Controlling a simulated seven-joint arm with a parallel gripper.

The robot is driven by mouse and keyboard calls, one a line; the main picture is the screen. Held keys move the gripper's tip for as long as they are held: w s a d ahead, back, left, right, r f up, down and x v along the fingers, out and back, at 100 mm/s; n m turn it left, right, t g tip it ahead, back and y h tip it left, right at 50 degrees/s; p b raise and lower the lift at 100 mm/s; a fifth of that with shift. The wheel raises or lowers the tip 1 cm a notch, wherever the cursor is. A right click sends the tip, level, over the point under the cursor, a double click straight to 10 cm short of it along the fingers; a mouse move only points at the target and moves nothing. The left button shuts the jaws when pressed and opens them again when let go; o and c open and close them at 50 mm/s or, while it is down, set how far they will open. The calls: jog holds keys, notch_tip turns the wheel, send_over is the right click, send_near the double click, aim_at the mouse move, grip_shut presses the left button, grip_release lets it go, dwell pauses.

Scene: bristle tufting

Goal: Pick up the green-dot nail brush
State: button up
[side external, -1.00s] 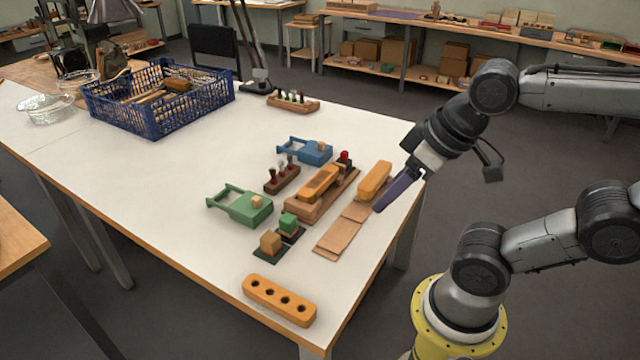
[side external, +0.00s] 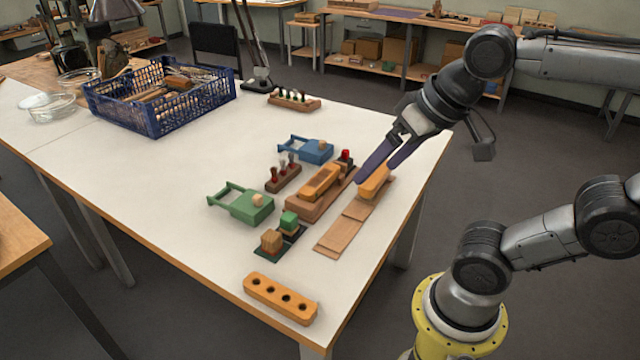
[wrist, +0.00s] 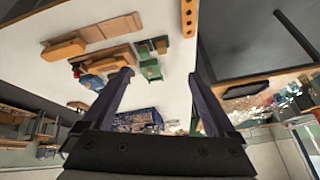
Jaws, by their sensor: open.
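Two orange wooden brush bodies show, and I cannot make out a green dot on either. One brush body (side external: 373,184) lies at the far end of a flat tan strip on the table; it also shows in the wrist view (wrist: 62,49). The other (side external: 320,182) sits in a brown wooden holder (side external: 305,209). My gripper (side external: 375,175) is open and empty, its purple fingers pointing down beside the brush body on the strip. In the wrist view, this brush body lies left of both fingers, outside the gap of my gripper (wrist: 160,76).
A green clamp-like fixture (side external: 250,206), a blue one (side external: 313,151), a rack of small tufts (side external: 283,177) and small green and tan blocks stand close by. An orange four-hole block (side external: 280,299) lies near the front edge. A blue basket (side external: 165,120) stands at the back left.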

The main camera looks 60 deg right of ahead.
jog(key=w+d+r+m, duration=0.1)
jog(key=w+r+m, duration=0.2)
jog(key=w, duration=0.2)
jog(key=m+g, duration=0.6)
jog(key=m, duration=0.5)
send_over(320, 178)
jog(key=f, duration=2.6)
jog(key=shift+s+d, duration=0.2)
jog(key=shift+w+a+f, duration=0.1)
jog(key=shift+w+f, duration=0.05)
jog(key=shift+f, duration=1.4)
jog(key=shift+w+a+f, duration=0.1)
jog(key=shift+f, duration=1.45)
jog(key=shift+r, duration=0.1)
grip_shut()
